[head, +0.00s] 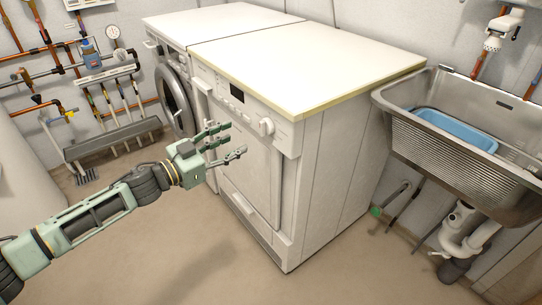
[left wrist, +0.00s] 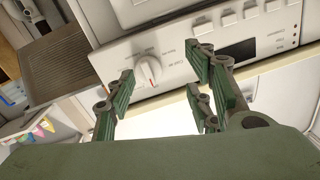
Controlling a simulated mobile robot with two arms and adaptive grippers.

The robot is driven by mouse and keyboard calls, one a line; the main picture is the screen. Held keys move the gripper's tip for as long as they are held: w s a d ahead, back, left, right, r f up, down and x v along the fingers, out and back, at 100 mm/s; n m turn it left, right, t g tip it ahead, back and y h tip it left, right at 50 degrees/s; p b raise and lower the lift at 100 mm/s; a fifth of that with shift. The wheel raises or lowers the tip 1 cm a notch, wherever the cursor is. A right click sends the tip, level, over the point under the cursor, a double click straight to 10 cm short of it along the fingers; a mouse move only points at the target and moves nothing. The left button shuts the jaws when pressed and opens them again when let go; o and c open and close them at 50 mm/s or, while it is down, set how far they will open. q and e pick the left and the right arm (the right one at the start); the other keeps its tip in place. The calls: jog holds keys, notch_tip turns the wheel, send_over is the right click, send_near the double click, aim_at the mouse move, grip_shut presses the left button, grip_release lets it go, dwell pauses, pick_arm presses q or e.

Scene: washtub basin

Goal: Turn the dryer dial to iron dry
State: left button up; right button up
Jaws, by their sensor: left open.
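The white dryer (head: 250,150) stands in the middle of the head view, with its control panel along the top of the front. Its round white dial (head: 266,127) is at the panel's right end. In the left wrist view the dial (left wrist: 150,68) shows a red-orange mark, with small labels around it too small to read. My left gripper (head: 236,143) is open and empty in front of the panel, left of the dial in the head view. In the left wrist view its fingers (left wrist: 162,85) are spread on either side of the dial, apart from it. My right gripper is not in view.
A metal sink (head: 455,140) with a blue basin (head: 455,130) is at right. Pipes and hanging brooms line the left wall. The floor before the dryer is clear.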

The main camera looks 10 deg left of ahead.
aim_at(261, 131)
pick_arm(q)
jog(key=shift+m+g+h, duration=0.4)
jog(key=shift+h, duration=0.3)
jog(key=w+d, duration=0.1)
jog(key=d, duration=0.1)
jog(key=w+d+r, duration=0.1)
jog(key=d, duration=0.1)
jog(key=w+d, duration=0.1)
jog(key=d, duration=0.1)
jog(key=shift+w+d+r, duration=0.1)
jog(key=shift+w+r, duration=0.25)
jog(key=shift+r, duration=0.05)
jog(key=shift+w+d, duration=0.45)
jog(key=shift+w, duration=0.05)
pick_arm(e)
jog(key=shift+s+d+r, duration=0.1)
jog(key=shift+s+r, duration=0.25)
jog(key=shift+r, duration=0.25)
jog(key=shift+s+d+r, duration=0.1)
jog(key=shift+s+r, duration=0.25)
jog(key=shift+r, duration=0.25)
pick_arm(q)
jog(key=shift+c, duration=0.5)
jog(key=shift+f, duration=0.1)
jog(key=c, duration=0.9)
